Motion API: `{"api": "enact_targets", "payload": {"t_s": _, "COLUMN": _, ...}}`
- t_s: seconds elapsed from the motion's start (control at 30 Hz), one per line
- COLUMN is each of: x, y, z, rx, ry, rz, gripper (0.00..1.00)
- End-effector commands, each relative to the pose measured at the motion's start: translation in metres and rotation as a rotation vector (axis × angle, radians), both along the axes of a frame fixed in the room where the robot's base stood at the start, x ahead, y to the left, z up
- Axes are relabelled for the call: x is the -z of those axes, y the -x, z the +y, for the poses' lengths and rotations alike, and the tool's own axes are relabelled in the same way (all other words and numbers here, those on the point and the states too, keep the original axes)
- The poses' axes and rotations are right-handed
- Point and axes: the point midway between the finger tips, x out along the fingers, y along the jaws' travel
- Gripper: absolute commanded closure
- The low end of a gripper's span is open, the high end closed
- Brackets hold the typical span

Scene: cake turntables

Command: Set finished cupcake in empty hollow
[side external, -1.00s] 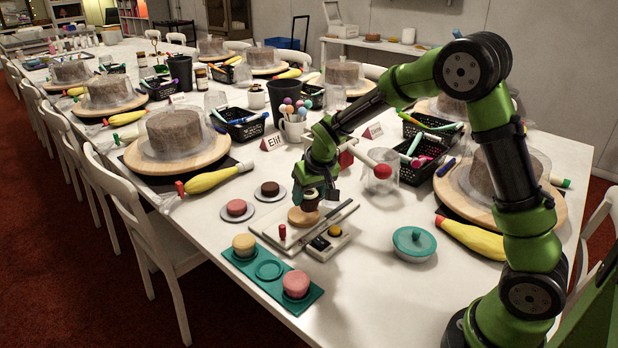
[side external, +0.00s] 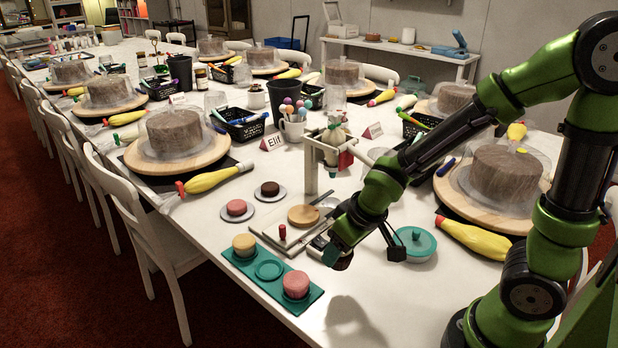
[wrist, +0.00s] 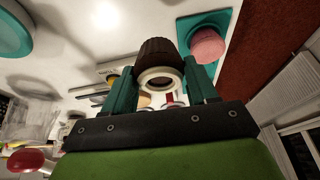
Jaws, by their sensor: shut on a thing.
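My gripper (wrist: 162,80) is shut on a dark brown cupcake (wrist: 158,54), with a pale ring on the end facing the wrist camera. In the side view my gripper (side external: 338,250) is tilted, in the air right of the teal tray (side external: 312,303); the dark cupcake (side external: 344,262) shows only partly. The tray has a yellow cupcake (side external: 244,245) in its far hollow, an empty middle hollow (side external: 269,270) and a pink cupcake (side external: 296,285) in its near hollow. The wrist view also shows the pink cupcake (wrist: 208,45) and the tray (wrist: 190,27). The held cupcake is apart from the tray.
A board with a round wooden disc (side external: 303,215) and a red knob (side external: 282,232) stands behind the tray. A frame (side external: 311,165) rises behind it. Plates with a pink cake (side external: 236,207) and a brown cake (side external: 270,188) lie left.

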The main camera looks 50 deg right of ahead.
Motion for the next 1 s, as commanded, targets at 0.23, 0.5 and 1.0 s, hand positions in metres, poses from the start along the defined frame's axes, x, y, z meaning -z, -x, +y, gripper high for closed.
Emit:
{"api": "enact_targets", "payload": {"t_s": 0.23, "x": 0.01, "y": 0.016, "z": 0.036, "rx": -0.212, "ry": 0.016, "rz": -0.012, "gripper": 0.73}}
{"api": "enact_targets", "payload": {"t_s": 0.5, "x": 0.016, "y": -0.045, "z": 0.051, "rx": -0.223, "ry": 0.019, "rz": -0.015, "gripper": 0.73}}
{"api": "enact_targets", "payload": {"t_s": 1.0, "x": 0.024, "y": -0.131, "z": 0.073, "rx": -0.221, "ry": 0.02, "rz": -0.017, "gripper": 0.73}}
